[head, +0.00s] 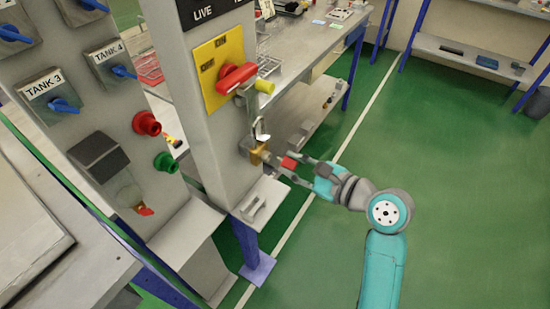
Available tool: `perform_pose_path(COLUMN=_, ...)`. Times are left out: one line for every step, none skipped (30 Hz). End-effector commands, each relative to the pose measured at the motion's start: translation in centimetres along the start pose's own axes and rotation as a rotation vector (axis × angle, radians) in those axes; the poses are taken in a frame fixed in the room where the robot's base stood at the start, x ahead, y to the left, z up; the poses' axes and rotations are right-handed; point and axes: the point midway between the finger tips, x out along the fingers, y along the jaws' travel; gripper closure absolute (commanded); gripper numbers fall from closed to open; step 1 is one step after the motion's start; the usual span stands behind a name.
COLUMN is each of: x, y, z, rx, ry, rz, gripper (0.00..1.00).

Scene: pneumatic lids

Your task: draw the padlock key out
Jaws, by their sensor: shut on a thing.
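A brass padlock (257,154) hangs below the red handle (236,77) on the yellow plate of the grey post. Its shackle (260,134) shows above the body. My gripper (288,165) reaches in from the right, beside the padlock. Its fingers are shut on a small red piece, which looks like the head of the padlock key (289,162). The key's shaft is hidden or too small to see, so I cannot tell whether it sits in the padlock.
A small grey ledge (262,203) projects from the post below the padlock. At left stands a panel with blue tank valves and red and green buttons (147,124). A workbench (305,48) stands behind. The green floor (455,150) to the right is clear.

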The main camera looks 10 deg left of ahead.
Motion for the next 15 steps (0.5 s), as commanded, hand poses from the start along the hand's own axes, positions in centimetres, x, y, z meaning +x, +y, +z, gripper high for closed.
perform_pose_path(x=-0.2, y=-0.2, z=0.2, rx=-0.001, ry=0.000, rz=-0.001, gripper=1.00)
perform_pose_path(x=-0.4, y=-0.2, z=0.3, rx=-0.001, ry=0.000, rz=0.000, gripper=1.00)
perform_pose_path(x=-0.5, y=-0.3, z=0.4, rx=-0.001, ry=0.000, rz=0.000, gripper=1.00)
perform_pose_path(x=-0.7, y=-0.4, z=0.5, rx=-0.001, ry=0.000, rz=0.000, gripper=1.00)
perform_pose_path(x=-0.8, y=-0.5, z=0.6, rx=-0.001, ry=0.000, rz=-0.001, gripper=1.00)
perform_pose_path(x=-1.0, y=-0.6, z=0.8, rx=-0.002, ry=0.000, rz=-0.001, gripper=1.00)
perform_pose_path(x=-1.1, y=-0.7, z=0.9, rx=-0.002, ry=0.000, rz=-0.001, gripper=1.00)
perform_pose_path(x=-1.2, y=-0.8, z=1.0, rx=-0.001, ry=0.000, rz=-0.002, gripper=1.00)
perform_pose_path(x=-1.4, y=-0.8, z=1.1, rx=-0.001, ry=0.000, rz=-0.001, gripper=1.00)
perform_pose_path(x=-1.5, y=-0.9, z=1.2, rx=0.000, ry=0.000, rz=-0.001, gripper=1.00)
perform_pose_path(x=-1.6, y=-1.0, z=1.3, rx=0.000, ry=0.000, rz=0.000, gripper=1.00)
perform_pose_path(x=-1.8, y=-1.1, z=1.4, rx=0.000, ry=0.000, rz=0.000, gripper=1.00)
perform_pose_path(x=-1.9, y=-1.1, z=1.5, rx=0.000, ry=0.000, rz=0.000, gripper=1.00)
perform_pose_path(x=-2.1, y=-1.2, z=1.6, rx=0.000, ry=0.000, rz=0.000, gripper=1.00)
perform_pose_path(x=-2.2, y=-1.3, z=1.8, rx=-0.001, ry=0.000, rz=-0.001, gripper=1.00)
